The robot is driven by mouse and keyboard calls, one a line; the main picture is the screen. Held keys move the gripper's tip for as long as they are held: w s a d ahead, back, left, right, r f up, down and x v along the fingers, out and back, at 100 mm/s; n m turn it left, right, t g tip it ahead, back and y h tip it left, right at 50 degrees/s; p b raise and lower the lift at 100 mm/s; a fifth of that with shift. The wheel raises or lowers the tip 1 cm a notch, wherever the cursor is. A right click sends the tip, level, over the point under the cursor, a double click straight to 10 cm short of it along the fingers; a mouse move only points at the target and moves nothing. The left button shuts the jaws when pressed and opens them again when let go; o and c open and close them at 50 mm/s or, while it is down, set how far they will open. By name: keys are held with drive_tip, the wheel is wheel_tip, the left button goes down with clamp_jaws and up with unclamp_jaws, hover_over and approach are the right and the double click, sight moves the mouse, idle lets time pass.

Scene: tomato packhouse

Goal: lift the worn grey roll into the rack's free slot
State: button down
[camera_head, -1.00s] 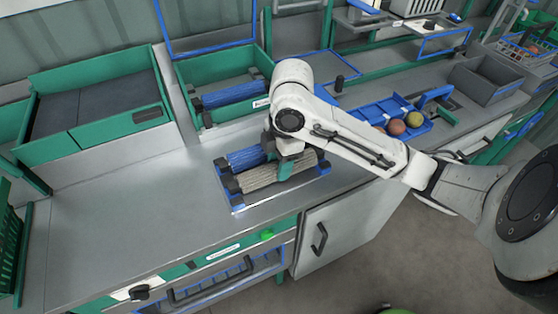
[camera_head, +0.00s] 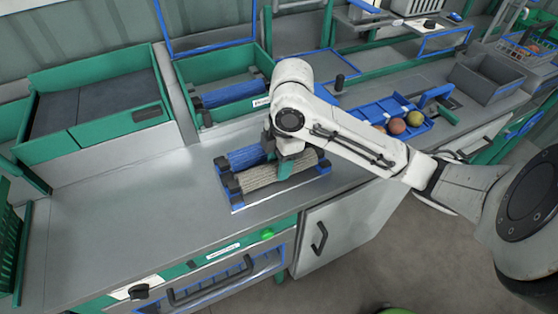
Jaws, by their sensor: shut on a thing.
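The worn grey roll (camera_head: 258,178) lies crosswise at the front of the blue-edged rack (camera_head: 238,209) on the bench, with black pieces at its ends. My gripper (camera_head: 285,170) points down over the roll, right of its middle, and its green fingers are shut on it. A blue roll (camera_head: 245,157) lies behind the grey one, partly hidden by my gripper. I cannot tell whether the grey roll is seated in the rack or held slightly above it.
A green bin (camera_head: 198,119) behind the rack holds another blue roll (camera_head: 230,95). A blue tray (camera_head: 370,111) with round fruit stands to the right, behind my arm. The bench left of the rack (camera_head: 120,215) is clear. A green-sided tray (camera_head: 60,155) stands back left.

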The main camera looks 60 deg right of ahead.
drive_tip(key=shift+f, duration=0.35)
drive_tip(key=shift+c, duration=2.3)
unclamp_jaws()
drive_tip(key=c, duration=0.3)
drive_tip(key=shift+r, duration=0.15)
drive_tip(key=shift+r+p, duration=2.6)
drive_tip(key=shift+r, duration=0.85)
